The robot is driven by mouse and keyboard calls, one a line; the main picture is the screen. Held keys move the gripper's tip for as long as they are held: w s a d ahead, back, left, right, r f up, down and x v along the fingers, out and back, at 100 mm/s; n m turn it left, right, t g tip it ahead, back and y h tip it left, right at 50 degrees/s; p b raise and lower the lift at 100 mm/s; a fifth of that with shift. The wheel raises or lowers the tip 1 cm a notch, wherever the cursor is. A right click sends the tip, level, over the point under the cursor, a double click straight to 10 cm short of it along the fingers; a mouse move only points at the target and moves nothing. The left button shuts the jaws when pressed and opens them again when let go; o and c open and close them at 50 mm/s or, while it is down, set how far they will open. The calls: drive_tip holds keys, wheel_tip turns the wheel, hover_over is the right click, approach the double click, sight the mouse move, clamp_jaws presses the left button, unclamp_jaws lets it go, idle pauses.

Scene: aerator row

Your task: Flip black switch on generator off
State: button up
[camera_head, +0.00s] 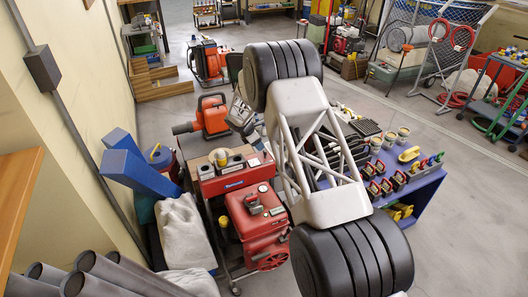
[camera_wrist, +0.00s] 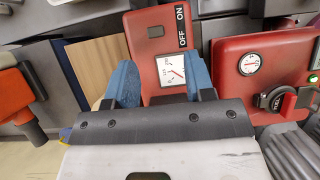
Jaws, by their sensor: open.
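In the wrist view, a red generator panel (camera_wrist: 160,18) lies ahead of my gripper (camera_wrist: 160,66). It bears a white dial gauge (camera_wrist: 172,70) and a black label (camera_wrist: 182,26) reading OFF and ON. A small dark switch (camera_wrist: 155,31) sits beside the label; its position is too small to tell. My gripper is open, its blue fingertips either side of the gauge, with nothing between them. Whether they touch the panel is unclear.
A second red panel (camera_wrist: 262,52) with a gauge, dark knob and green light is right of my gripper in the wrist view. Blue beams (camera_head: 140,172) lean at left; a blue bench (camera_head: 412,195) with small devices is right.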

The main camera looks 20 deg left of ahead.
sight(264, 151)
drive_tip(key=shift+w+d+r+g+y, duration=0.15)
drive_tip(key=shift+w+r+g+y, duration=0.2)
drive_tip(key=shift+r+y, duration=0.15)
drive_tip(key=shift+f, duration=0.1)
drive_tip(key=shift+x, duration=3.85)
clamp_jaws()
